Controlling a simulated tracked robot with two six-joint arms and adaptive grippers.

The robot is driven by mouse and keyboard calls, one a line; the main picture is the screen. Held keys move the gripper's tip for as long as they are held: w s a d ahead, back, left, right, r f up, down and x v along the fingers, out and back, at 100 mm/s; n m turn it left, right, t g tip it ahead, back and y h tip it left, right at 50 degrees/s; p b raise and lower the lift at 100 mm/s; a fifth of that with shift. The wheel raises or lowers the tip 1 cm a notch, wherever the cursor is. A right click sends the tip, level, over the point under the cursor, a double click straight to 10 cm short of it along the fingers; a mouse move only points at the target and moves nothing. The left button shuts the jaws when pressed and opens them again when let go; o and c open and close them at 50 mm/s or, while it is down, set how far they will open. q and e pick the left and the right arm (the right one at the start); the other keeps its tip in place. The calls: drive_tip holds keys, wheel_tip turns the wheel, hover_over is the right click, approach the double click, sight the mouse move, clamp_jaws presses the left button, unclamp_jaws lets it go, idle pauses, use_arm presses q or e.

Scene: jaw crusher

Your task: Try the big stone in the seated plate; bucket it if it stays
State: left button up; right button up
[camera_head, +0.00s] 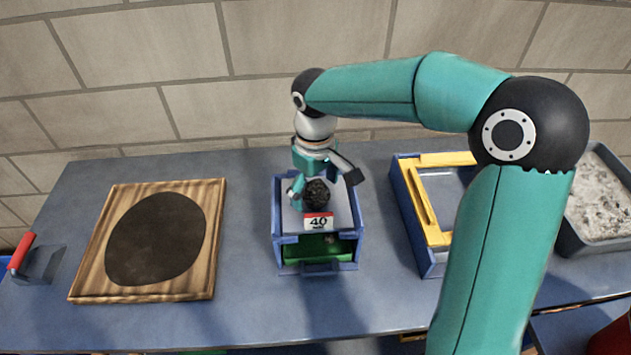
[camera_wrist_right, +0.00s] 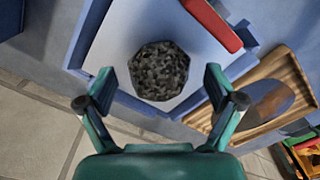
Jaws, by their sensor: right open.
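A dark, rough big stone (camera_head: 316,194) rests on the pale plate (camera_head: 343,212) seated in the top of a small blue frame (camera_head: 276,225) with a "40" label (camera_head: 318,222) at its front. The stone also shows in the right wrist view (camera_wrist_right: 159,71), on the pale plate (camera_wrist_right: 112,50). My right gripper (camera_head: 322,190) is over the plate with its fingers spread to either side of the stone. In the right wrist view the open fingers (camera_wrist_right: 160,88) stand clear of it. My left gripper is not in view. No bucket can be made out with certainty.
A green drawer or tray (camera_head: 318,247) sits low in the blue frame. A wooden board with a dark oval (camera_head: 156,238) lies left, beside a red-handled scoop (camera_head: 22,252). A blue-and-yellow frame (camera_head: 429,200) and a grey tray of rubble (camera_head: 600,200) stand right.

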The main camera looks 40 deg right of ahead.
sight(315, 185)
wheel_tip(315, 185, up, 12)
idle(0.5)
idle(0.8)
